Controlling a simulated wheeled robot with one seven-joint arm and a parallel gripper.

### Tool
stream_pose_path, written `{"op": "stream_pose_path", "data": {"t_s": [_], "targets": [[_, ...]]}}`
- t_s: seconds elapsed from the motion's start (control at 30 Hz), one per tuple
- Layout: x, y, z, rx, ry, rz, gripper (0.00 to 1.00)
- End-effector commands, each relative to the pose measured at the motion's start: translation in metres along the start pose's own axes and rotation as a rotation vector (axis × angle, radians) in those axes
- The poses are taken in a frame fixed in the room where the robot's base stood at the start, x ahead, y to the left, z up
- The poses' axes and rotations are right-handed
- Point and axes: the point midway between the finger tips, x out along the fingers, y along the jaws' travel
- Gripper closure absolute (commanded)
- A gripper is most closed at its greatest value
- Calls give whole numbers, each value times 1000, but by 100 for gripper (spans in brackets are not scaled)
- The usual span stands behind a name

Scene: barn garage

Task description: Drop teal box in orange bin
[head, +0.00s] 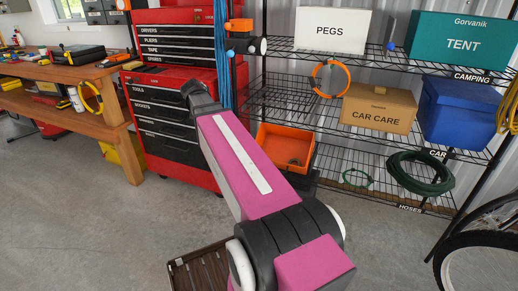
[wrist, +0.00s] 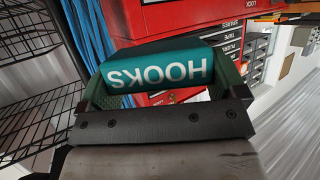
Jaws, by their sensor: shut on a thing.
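A teal box marked HOOKS (wrist: 160,74) is in the wrist view, its lettering upside down. My gripper (wrist: 163,84) is shut on it, with one green finger at each end of the box. In the head view my pink arm reaches forward toward the red tool chest, and I cannot make out the gripper or the held box there. An orange bin (head: 285,147) stands on a low level of the wire shelving, right of my arm, and looks open at the top.
The red tool chest (head: 180,110) stands left of the shelving. Shelves hold a PEGS box (head: 331,30), a teal TENT box (head: 462,42), a CAR CARE box (head: 378,106), a blue bin (head: 458,112) and a green hose (head: 420,173). A bicycle wheel (head: 476,262) is at right.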

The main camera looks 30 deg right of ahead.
Motion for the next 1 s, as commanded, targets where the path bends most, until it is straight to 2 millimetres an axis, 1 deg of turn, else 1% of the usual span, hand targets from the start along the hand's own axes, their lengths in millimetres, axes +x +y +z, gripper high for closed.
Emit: {"op": "stream_pose_path", "data": {"t_s": [0.03, 0.17, 0.27, 0.4, 0.47, 0.5, 0.57, 0.6, 0.7, 0.83, 0.9, 1.0], "targets": [[4, 9, 16, 12, -4, 42, 34], [15, 36, 52, 64, -4, 169, 34], [22, 60, 82, 112, -4, 288, 34], [27, 99, 127, 193, -4, 482, 34], [27, 117, 146, 232, -3, 578, 34], [27, 131, 160, 260, -3, 646, 34], [25, 152, 182, 305, -3, 754, 34], [22, 166, 194, 334, -2, 824, 34], [13, 198, 223, 402, -2, 983, 34], [0, 227, 249, 466, 0, 1132, 34], [-6, 237, 258, 488, 0, 1181, 34], [-11, 246, 265, 507, 0, 1222, 34]]}}
